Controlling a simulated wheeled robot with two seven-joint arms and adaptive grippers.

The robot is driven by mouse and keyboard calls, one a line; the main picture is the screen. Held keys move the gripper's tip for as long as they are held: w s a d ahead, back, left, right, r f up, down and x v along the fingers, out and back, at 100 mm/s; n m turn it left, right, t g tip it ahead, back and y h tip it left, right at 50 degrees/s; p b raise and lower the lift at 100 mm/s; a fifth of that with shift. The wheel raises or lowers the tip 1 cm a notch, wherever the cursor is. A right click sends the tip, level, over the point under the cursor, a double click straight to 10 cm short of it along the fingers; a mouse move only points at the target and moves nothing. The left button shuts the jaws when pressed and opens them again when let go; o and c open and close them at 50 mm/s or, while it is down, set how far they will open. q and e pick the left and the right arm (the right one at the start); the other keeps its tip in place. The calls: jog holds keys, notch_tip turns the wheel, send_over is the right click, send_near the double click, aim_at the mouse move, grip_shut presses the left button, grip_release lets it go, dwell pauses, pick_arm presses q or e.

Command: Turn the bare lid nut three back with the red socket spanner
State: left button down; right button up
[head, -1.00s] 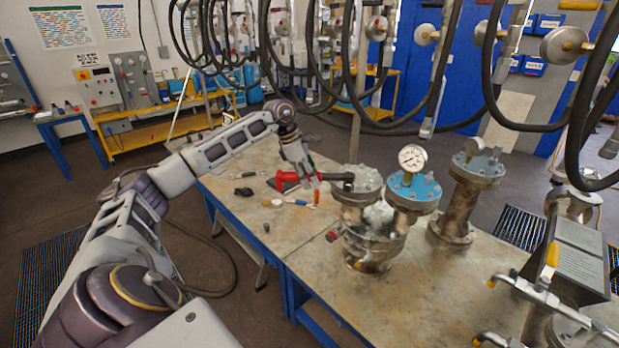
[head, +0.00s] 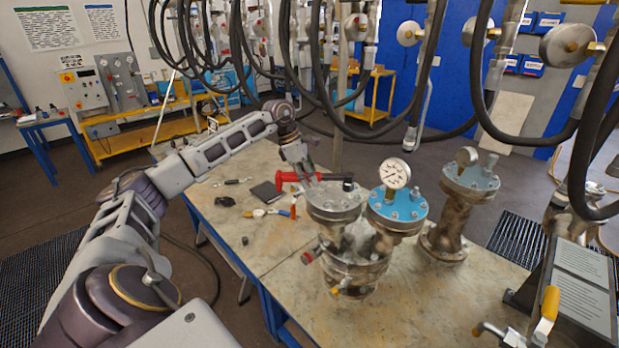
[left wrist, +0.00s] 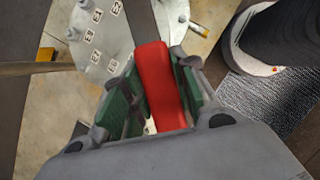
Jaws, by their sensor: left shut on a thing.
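The bare metal lid (head: 338,200) is the top of a flanged vessel on the bench. It also shows in the left wrist view (left wrist: 98,50), with small labels such as E1, E2 and E3 and studs near its rim. My left gripper (head: 306,175) is shut on the red handle of the socket spanner (head: 285,177); the handle also shows between the green pads in the left wrist view (left wrist: 158,85). The spanner's dark socket end is over the lid's far right edge. Whether it sits on a nut, I cannot tell. My right gripper is out of view.
A blue lid with a gauge (head: 398,205) stands close right of the bare lid. Another blue-lidded vessel (head: 470,180) stands farther right. A dark notebook (head: 266,193) and small tools lie on the bench, left. Black hoses (head: 300,80) hang above and behind.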

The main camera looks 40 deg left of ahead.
pick_arm(q)
jog(key=shift+r, duration=0.2)
jog(key=shift+f, duration=0.25)
notch_tip(320, 180, down, 4)
jog(key=b, duration=0.3)
dwell(0.5)
jog(key=shift+f+b, duration=0.85)
jog(key=shift+f, duration=0.45)
dwell(0.7)
jog(key=shift+s, duration=0.15)
dwell(0.3)
